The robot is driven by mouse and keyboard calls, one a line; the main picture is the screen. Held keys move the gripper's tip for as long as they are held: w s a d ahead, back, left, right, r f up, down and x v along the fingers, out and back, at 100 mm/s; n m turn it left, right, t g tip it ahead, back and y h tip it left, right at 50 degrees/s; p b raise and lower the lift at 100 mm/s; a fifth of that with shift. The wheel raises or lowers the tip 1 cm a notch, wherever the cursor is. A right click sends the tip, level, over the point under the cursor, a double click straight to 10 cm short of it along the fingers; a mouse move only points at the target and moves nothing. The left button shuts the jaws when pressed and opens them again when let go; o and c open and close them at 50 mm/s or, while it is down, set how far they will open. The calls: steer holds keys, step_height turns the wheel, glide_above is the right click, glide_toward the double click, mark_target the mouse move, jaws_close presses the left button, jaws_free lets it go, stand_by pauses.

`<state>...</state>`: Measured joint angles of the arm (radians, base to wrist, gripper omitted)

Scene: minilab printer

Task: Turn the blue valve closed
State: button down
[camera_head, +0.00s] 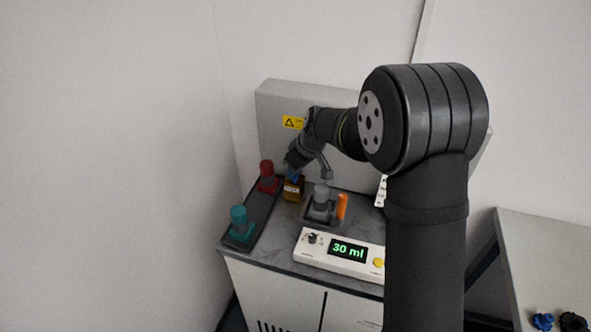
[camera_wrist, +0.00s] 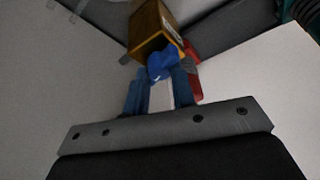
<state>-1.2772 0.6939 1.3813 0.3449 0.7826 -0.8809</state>
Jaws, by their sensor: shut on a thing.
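The blue valve (camera_head: 295,177) shows as a small blue patch on top of an amber-brown block (camera_head: 292,194) with a pale label. In the wrist view the blue valve (camera_wrist: 161,64) sits between my fingertips, with the brown block (camera_wrist: 150,24) just beyond it. My gripper (camera_wrist: 160,84) is shut on the blue valve. In the head view my gripper (camera_head: 294,164) reaches down to the valve from above, and its fingertips are mostly hidden. The valve's exact turn angle cannot be told.
A red-capped piece (camera_head: 267,175) and a teal-capped piece (camera_head: 240,222) stand in a dark tray at the left. A grey dispenser (camera_head: 320,200), an orange tube (camera_head: 342,206) and a control box reading 30 ml (camera_head: 318,261) stand to the right. A grey panel (camera_head: 278,113) rises behind.

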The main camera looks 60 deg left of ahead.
steer(key=n, duration=0.3)
steer(key=n+g+h, duration=0.1)
steer(key=n, duration=0.2)
steer(key=shift+w+a+g, duration=0.1)
steer(key=shift+w+g, duration=0.05)
steer(key=shift+g, duration=0.15)
steer(key=shift+h, duration=0.3)
steer(key=c, duration=1.2)
jaws_free()
steer(key=v, duration=0.7)
steer(key=shift+r, duration=0.25)
steer(key=shift+w, duration=0.15)
